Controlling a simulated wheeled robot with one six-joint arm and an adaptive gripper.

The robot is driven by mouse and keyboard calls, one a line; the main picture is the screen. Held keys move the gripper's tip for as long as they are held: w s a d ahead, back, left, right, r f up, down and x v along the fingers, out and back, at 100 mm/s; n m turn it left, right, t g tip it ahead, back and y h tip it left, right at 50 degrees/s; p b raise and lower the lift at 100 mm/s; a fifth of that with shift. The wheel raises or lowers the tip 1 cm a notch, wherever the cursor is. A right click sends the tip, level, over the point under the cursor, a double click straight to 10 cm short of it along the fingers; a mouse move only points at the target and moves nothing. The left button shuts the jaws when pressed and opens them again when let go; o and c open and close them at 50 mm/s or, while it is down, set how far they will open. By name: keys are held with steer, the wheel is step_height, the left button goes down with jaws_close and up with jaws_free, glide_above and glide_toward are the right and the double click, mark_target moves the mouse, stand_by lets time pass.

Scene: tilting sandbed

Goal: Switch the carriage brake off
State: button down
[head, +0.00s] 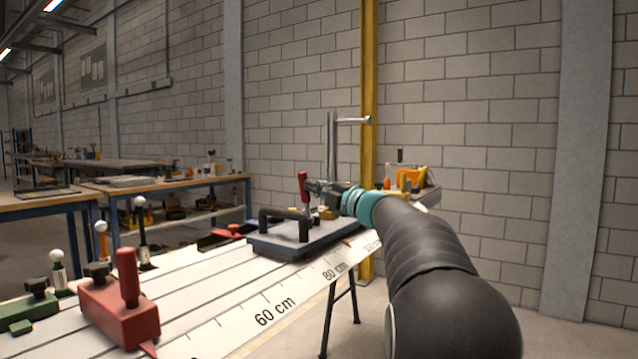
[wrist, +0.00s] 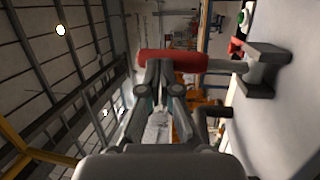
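The carriage (head: 285,246) is a dark grey slab with a black bar handle, lying on the white grooved track. A lever with a red grip (head: 303,187) stands near upright at the carriage. In the wrist view the red grip (wrist: 190,61) lies across the picture just ahead of the fingertips, its grey stem running right to a dark block. My gripper (head: 314,186) reaches in from the right at the height of the grip. Its fingers (wrist: 165,66) look closed together and lie against or just short of the grip, not around it. Actual contact is unclear.
The white track (head: 215,284) carries a centimetre scale along its front edge. A red block with an upright red handle (head: 128,278) stands near left, beside green blocks (head: 35,305). A grey post (head: 331,150) rises behind the carriage. Workbenches stand at the back left.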

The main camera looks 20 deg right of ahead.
steer(key=shift+a+p+x, duration=0.2)
steer(key=shift+p+x, duration=0.2)
steer(key=shift+x, duration=0.9)
steer(key=s+d+r, duration=0.2)
steer(key=s, duration=0.4)
steer(key=s+d+r, duration=0.2)
steer(key=s+r, duration=0.1)
steer(key=s, duration=0.3)
steer(key=shift+r+p, duration=0.3)
steer(key=shift+r, duration=0.05)
steer(key=shift+d, duration=0.2)
